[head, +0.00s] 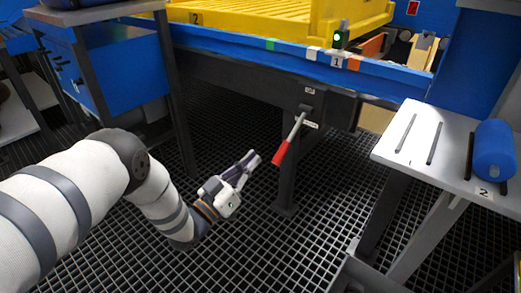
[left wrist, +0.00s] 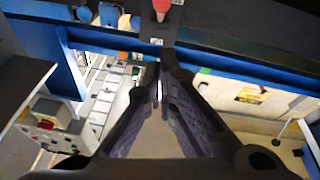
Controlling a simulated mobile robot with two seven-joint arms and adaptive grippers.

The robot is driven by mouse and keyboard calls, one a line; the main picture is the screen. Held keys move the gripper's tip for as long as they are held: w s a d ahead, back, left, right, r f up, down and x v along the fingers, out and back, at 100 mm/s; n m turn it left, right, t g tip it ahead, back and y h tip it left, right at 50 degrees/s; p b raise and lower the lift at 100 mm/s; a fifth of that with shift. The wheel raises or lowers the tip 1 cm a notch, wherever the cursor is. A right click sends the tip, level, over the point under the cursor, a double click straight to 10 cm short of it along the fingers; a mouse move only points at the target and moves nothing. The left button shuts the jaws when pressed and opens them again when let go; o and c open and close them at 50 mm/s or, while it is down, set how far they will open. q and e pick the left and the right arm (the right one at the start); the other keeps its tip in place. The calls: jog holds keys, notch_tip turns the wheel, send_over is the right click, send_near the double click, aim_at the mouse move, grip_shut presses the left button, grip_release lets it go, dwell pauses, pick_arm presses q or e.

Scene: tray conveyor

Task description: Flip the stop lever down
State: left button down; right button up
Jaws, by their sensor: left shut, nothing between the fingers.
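The stop lever (head: 280,153) has a red grip on a pale metal rod. It hangs from a dark bracket (head: 308,108) on the conveyor's front beam and slants to the lower left in the head view. A red piece that looks like its grip (left wrist: 162,5) shows at the top edge of the left wrist view. My left gripper (head: 252,160) is shut and empty, just left of the red grip, with a small gap in the picture. Its fingers (left wrist: 160,82) meet in the left wrist view. My right gripper is not in view.
A yellow tray (head: 325,22) sits on the blue-railed conveyor (head: 260,50), with a lit green lamp (head: 337,38). A grey side table (head: 428,130) with a blue roller (head: 494,150) stands right. A dark support leg (head: 287,185) is below the lever. The grated floor between is open.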

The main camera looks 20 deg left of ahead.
pick_arm(q)
jog(key=shift+v, duration=2.35)
jog(key=shift+w+f, duration=0.1)
jog(key=shift+f, duration=0.05)
